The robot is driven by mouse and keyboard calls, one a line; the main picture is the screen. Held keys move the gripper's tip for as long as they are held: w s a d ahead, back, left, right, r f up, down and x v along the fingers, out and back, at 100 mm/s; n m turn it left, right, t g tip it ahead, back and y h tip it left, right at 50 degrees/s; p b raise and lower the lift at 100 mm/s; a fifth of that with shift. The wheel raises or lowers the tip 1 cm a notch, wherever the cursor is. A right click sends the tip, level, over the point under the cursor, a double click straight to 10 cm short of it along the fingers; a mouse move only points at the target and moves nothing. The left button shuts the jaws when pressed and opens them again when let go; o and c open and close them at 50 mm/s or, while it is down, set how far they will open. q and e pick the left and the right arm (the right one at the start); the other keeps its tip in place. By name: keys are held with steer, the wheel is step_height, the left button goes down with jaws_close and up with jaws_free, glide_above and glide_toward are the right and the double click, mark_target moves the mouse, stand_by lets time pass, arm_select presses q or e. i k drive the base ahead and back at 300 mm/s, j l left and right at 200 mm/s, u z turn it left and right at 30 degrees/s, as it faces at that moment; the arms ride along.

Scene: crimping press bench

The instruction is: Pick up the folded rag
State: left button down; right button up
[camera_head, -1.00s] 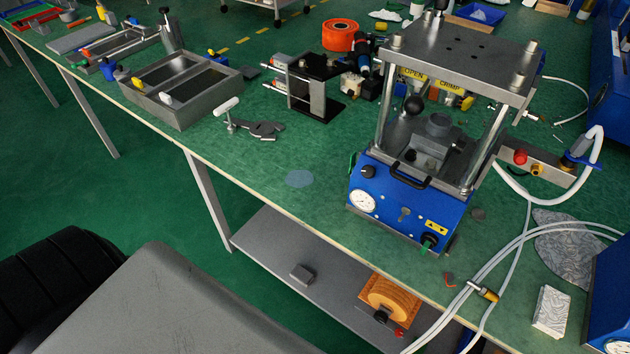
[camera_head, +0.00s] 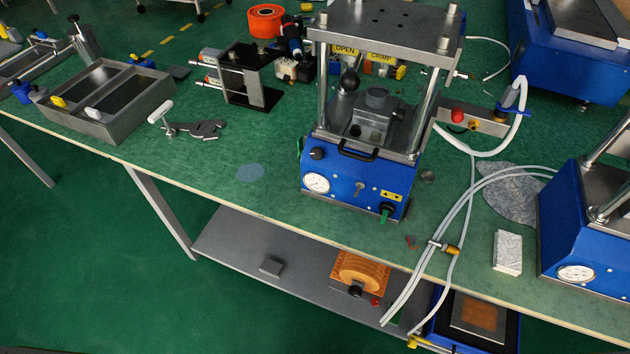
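A folded rag (camera_head: 508,251), a small pale block with a grey wavy pattern, lies on the green bench top near its front edge at the right. It stands apart from the blue machine to its right. A flat, spread grey patterned cloth (camera_head: 511,194) lies behind it, partly under white hoses. Neither of my grippers shows in the head view, so their state and their place relative to the rag are hidden.
A crimping press (camera_head: 350,182) stands left of the rag, and a second blue machine (camera_head: 574,232) stands close on its right. White hoses with a brass fitting (camera_head: 444,248) hang over the bench edge. The lower shelf (camera_head: 225,245) holds an orange spool (camera_head: 360,270).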

mark_target(508, 246)
steer(key=z, duration=1.55)
